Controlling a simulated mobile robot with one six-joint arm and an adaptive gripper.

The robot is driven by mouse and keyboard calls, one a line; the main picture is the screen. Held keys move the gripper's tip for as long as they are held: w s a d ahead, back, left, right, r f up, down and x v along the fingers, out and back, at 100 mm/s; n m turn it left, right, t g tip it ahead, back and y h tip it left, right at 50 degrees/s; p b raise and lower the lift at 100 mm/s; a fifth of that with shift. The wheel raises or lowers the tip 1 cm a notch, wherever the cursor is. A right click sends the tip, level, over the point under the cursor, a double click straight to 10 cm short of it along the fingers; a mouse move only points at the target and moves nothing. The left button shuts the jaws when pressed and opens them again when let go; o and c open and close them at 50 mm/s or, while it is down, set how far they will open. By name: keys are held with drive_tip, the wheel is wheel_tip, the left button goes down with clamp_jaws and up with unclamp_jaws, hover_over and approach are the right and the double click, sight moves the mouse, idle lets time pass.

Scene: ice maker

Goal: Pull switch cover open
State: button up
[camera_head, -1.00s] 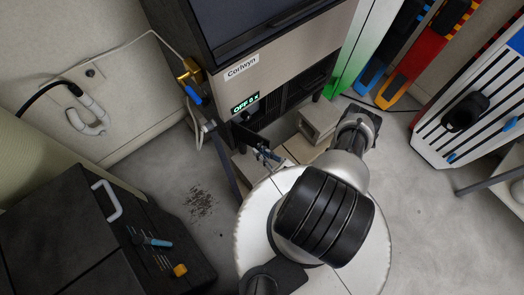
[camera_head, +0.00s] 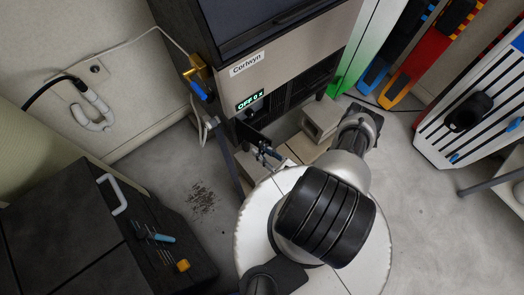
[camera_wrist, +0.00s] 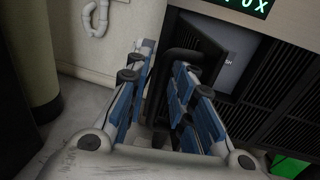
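The ice maker (camera_head: 275,68) has a lit green display (camera_head: 250,101) reading OFF. A dark panel, seemingly the switch cover (camera_head: 250,133), stands out at an angle below the display in the head view. My gripper (camera_head: 266,154) is at the outer end of the panel. In the wrist view, the fingers of my gripper (camera_wrist: 163,60) lie either side of the handle. Whether they touch it is unclear. The switch is not clearly seen.
A brass valve with a blue handle (camera_head: 200,85) and a hose are left of the ice maker. Beige blocks (camera_head: 318,122) stand below it. A dark cabinet (camera_head: 60,225) is at lower left. A white slotted panel (camera_head: 470,110) stands at right. Floor at left centre is free.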

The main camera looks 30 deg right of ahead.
drive_tip(key=shift+d+r, duration=0.15)
drive_tip(key=shift+r, duration=0.15)
drive_tip(key=v, duration=0.7)
drive_tip(key=shift+s+f, duration=0.25)
drive_tip(key=shift+f, duration=0.05)
drive_tip(key=shift+c, duration=0.2)
